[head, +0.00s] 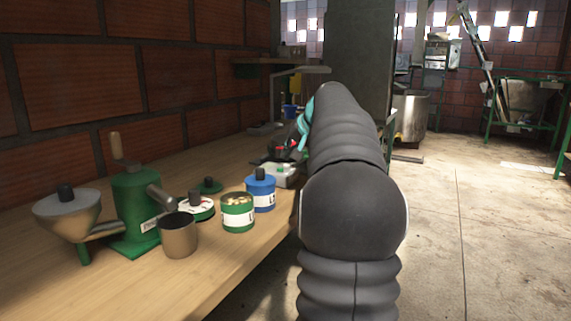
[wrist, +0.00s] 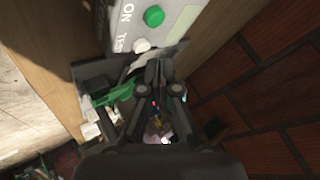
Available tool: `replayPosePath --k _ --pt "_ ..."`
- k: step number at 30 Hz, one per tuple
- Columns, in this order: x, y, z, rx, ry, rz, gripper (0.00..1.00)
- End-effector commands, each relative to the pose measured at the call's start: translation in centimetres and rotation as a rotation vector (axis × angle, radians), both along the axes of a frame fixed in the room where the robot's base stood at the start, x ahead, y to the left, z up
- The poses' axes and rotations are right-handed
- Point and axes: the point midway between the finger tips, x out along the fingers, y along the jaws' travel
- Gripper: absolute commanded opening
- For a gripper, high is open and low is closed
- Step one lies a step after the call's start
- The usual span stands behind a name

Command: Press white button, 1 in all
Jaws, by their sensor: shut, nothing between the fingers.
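In the wrist view a pale control box (wrist: 180,35) carries a round green button (wrist: 153,16) by the word ON. A smaller white button (wrist: 141,45) sits near the box's edge by the word TEST. My gripper (wrist: 156,66) is shut and empty. Its fingertips appear just below and slightly right of the white button in the picture; I cannot tell whether they touch it. In the head view the box (head: 283,180) sits on the bench, partly hidden behind my arm, and the white button cannot be made out.
The wooden bench (head: 120,275) runs along a brick wall. A green hand mill (head: 135,205), a metal cup (head: 178,236), a green tin (head: 238,212) and a blue tin (head: 261,190) stand on its near part.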

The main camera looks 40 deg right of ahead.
Motion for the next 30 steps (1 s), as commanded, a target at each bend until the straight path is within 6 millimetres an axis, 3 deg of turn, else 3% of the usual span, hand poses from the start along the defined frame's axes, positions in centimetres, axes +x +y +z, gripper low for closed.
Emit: replayPosePath --k 7,24,30 --pt "0.0 0.0 0.3 0.0 0.0 0.0 0.0" --pt "0.0 0.0 4.8 -0.001 -0.001 0.0 0.0" --pt "0.0 0.0 5.0 0.0 0.0 0.0 0.0"
